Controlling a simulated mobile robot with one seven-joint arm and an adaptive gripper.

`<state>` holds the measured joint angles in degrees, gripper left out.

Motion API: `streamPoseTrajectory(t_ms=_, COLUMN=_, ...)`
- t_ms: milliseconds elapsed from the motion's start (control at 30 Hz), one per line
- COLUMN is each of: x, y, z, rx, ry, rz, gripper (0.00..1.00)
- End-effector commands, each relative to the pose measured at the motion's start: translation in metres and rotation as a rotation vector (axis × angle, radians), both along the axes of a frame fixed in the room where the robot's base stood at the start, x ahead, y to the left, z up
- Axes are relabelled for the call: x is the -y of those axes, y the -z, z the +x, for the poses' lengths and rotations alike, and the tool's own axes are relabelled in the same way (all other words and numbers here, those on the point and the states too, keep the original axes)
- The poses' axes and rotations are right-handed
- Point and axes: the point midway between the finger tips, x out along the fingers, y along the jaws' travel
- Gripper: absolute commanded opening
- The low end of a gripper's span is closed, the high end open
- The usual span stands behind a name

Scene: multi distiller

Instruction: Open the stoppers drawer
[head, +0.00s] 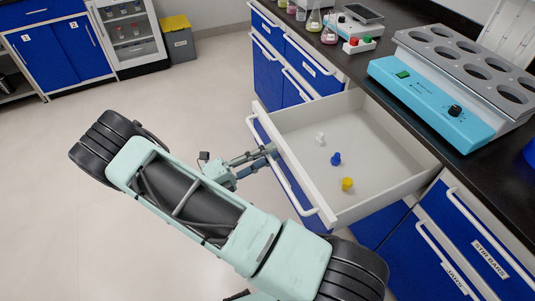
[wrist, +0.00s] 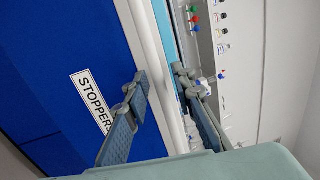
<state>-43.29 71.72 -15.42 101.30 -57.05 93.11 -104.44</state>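The stoppers drawer is pulled well out from under the counter, and its white handle (head: 296,187) runs along the front. Inside lie a white stopper (head: 320,139), a blue stopper (head: 336,159) and a yellow stopper (head: 347,184). My gripper (head: 267,152) is at the left part of the drawer front. In the wrist view the fingers of my gripper (wrist: 160,74) are apart, on either side of a white bar along the drawer front. A gap shows beside the right finger. The STOPPERS label (wrist: 91,101) lies on the blue front to the left.
A turquoise device (head: 432,104) with round holes stands on the black counter above the drawer. Flasks (head: 314,20) stand farther back. The floor to the left is clear.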

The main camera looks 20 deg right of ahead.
Motion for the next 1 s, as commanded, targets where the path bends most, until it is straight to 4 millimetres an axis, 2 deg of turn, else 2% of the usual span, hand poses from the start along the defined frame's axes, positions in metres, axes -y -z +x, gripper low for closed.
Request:
streamPoseTrajectory(t_ms=267, x=-0.001, y=0.0, z=0.0, rx=0.0, ry=0.001, rz=-0.001, gripper=0.25)
streamPoseTrajectory(t_ms=367, x=-0.007, y=0.001, z=-0.001, rx=0.0, ry=0.0, rz=0.0, gripper=0.25)
streamPoseTrajectory(t_ms=467, x=-0.021, y=0.005, z=-0.001, rx=-0.001, ry=-0.003, rz=0.001, gripper=0.25)
streamPoseTrajectory(t_ms=800, x=-0.09, y=0.018, z=-0.007, rx=0.001, ry=-0.001, rz=0.001, gripper=0.25)
streamPoseTrajectory(t_ms=1000, x=-0.113, y=0.023, z=-0.009, rx=0.0, ry=0.0, rz=0.0, gripper=0.25)
